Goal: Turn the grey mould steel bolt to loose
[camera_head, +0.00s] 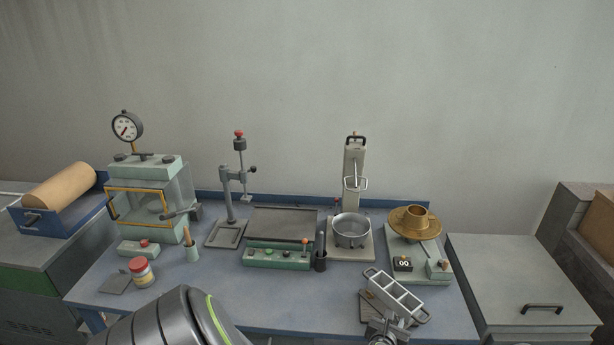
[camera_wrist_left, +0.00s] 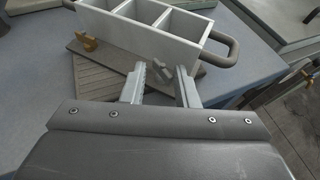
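The grey mould (camera_head: 397,292), a three-compartment steel box with looped end handles, sits on a ridged base plate at the bench's front right. It fills the top of the left wrist view (camera_wrist_left: 150,32). My left gripper (camera_head: 386,328) is at the mould's near side. In the left wrist view its two fingers (camera_wrist_left: 160,77) are apart, with the small grey steel bolt (camera_wrist_left: 160,71) showing between the tips. I cannot tell whether the fingers touch it. My right gripper is not in view.
Brass pieces (camera_wrist_left: 86,42) show beside the mould. A metal pot (camera_head: 351,231) stands further left. The blue bench top (camera_head: 270,295) is clear left of the mould.

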